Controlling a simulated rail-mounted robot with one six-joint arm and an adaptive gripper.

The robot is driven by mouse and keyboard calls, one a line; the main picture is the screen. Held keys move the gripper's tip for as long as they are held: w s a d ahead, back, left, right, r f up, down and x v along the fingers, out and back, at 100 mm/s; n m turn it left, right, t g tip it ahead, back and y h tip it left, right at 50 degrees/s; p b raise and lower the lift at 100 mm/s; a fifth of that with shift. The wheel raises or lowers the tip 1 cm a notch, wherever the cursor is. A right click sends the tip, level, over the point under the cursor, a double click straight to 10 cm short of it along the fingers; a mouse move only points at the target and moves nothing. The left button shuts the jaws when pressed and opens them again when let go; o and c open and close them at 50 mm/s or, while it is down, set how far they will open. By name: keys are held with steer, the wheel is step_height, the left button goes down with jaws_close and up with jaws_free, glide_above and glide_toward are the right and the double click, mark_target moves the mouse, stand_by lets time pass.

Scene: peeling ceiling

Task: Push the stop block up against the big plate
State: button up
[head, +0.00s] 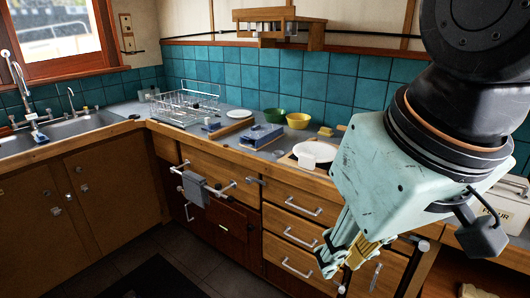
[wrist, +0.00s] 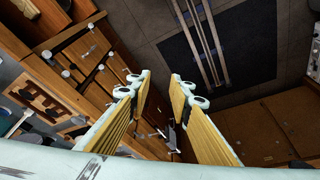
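A large white plate (head: 315,152) lies on the counter at a wooden board, left of my arm in the head view. A blue block-like thing (head: 261,136) sits on the counter to the plate's left, apart from it. I cannot tell for certain whether it is the stop block. A smaller white plate (head: 240,114) lies farther back. My gripper (head: 345,262) points down in front of the drawers, below the counter top and away from these things. In the wrist view my gripper (wrist: 161,82) is open, with nothing between its fingers.
A dish rack (head: 187,106), a green bowl (head: 275,116) and a yellow bowl (head: 298,121) stand behind. A small yellow block (head: 325,131) is near the big plate. Drawer handles (head: 305,206) stick out below the counter. A dark mat (wrist: 225,58) lies on the floor.

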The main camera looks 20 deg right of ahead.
steer(key=shift+c, duration=0.7)
steer(key=shift+d, duration=0.1)
jaws_close()
steer(key=w+d+r+n+g+h+p, duration=0.1)
steer(key=w+d+n+h+p, duration=0.1)
steer(key=w+d+n+p, duration=0.5)
steer(key=w+d+r+n+h+p, duration=0.1)
steer(key=w+d+r+h, duration=0.2)
steer(key=w, duration=0.8)
steer(key=w+d+n+g+h+p, duration=0.1)
steer(key=w+d+n+h+p, duration=0.2)
steer(key=w+d, duration=0.5)
steer(key=w+a+f+n+t+p, duration=0.1)
steer(key=w+f+n+p, duration=0.2)
steer(key=w, duration=0.5)
steer(key=w+f+n+t+p, duration=0.1)
steer(key=w+n+p, duration=0.3)
steer(key=w, duration=0.3)
steer(key=w+a+f+n+t+p, duration=0.1)
steer(key=w+a+f+n+p, duration=0.3)
steer(key=w+f+n, duration=0.3)
steer(key=shift+w+a+f+t+p, duration=0.2)
steer(key=shift+w+f+t+p, duration=0.1)
steer(key=shift+w+f, duration=1.35)
steer(key=shift+w+r, duration=0.2)
steer(key=shift+r, duration=0.05)
